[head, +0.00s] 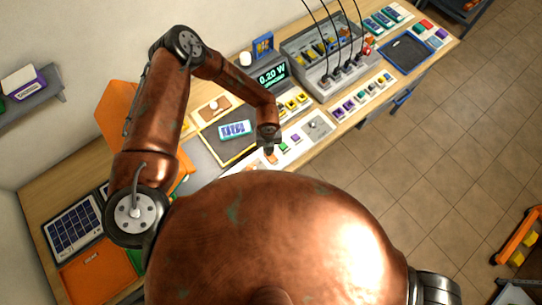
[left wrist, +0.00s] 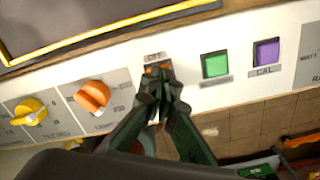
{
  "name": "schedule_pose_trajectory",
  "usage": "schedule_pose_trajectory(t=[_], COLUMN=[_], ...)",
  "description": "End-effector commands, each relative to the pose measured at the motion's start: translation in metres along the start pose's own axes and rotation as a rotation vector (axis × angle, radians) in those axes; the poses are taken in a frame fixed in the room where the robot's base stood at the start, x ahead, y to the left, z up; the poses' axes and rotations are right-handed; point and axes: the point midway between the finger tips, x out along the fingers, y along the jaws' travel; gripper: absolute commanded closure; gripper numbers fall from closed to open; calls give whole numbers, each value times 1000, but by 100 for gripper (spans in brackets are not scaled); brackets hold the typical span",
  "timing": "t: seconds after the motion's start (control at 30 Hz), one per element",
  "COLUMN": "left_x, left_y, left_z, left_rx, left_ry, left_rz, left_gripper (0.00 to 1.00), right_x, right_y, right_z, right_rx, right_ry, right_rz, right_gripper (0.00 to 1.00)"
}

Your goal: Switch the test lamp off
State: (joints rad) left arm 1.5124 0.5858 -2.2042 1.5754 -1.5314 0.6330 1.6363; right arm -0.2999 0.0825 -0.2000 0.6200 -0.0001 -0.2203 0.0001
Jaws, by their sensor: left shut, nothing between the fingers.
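My left gripper (head: 269,146) is shut and empty, pointing down at the white control panel (head: 316,126). In the left wrist view its fingertips (left wrist: 158,82) are over a small orange control (left wrist: 152,69) with a label above it that seems to read OFF. The fingers hide most of this control; I cannot tell whether they touch it. A green button (left wrist: 215,65) and a purple button (left wrist: 266,53) sit to its right. An orange knob (left wrist: 93,97) and a yellow knob (left wrist: 29,111) sit to its left. I cannot tell which thing is the test lamp. My right gripper is not in view.
A display (head: 271,77) reading 0.20 W stands behind the panel. A grey crate (head: 318,50) with cables is at the back right. A labelled battery-like block (head: 235,130) lies on a yellow-edged dark mat. The tiled floor (head: 450,150) in front is mostly clear.

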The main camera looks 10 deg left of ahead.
Motion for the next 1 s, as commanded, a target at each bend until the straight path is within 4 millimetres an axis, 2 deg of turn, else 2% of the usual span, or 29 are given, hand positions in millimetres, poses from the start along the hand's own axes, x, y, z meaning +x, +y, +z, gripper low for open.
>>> schedule_pose_trajectory(t=[0.33, 1.0], left_x=[-2, -53], left_y=[0, 0], left_z=[-1, 0], left_rx=[0, -1], left_ry=[1, 1], left_rz=[0, 0], left_gripper=[100, 100], right_x=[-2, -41], right_y=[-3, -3], right_z=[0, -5], right_rx=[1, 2], right_ry=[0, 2], right_rz=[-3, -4], right_gripper=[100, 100])
